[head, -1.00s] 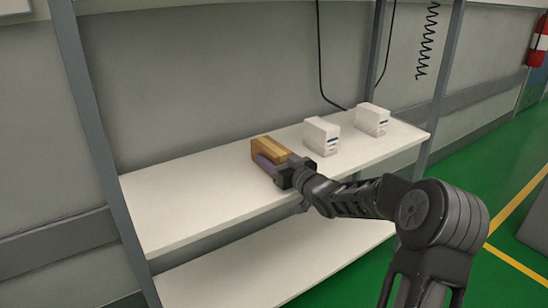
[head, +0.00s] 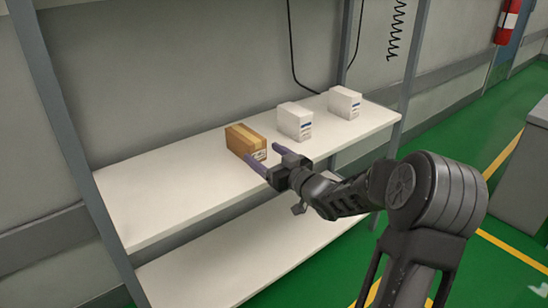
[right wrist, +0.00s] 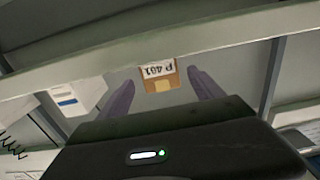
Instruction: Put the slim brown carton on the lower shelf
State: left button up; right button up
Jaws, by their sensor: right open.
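The brown carton (head: 240,138), with a tan tape strip and a white label on its near end, stands on the upper shelf board (head: 150,195). My right gripper (head: 263,153) is open and empty at the board's front edge, its purple fingers pointing at the carton's label end. In the right wrist view the carton (right wrist: 160,82) shows between the two spread fingers and beyond them, its label upside down. The lower shelf board (head: 225,262) is below, partly hidden by the upper board and bare where it shows. My left gripper is out of view.
Two white cartons (head: 295,122) (head: 344,103) stand on the upper board to the right of the brown one. Grey rack posts (head: 65,125) bound the shelves. The upper board's left part is clear. Black cables (head: 292,60) hang behind.

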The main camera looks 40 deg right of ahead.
jog(key=s, duration=0.4)
jog(key=shift+p, duration=0.3)
dwell(0.3)
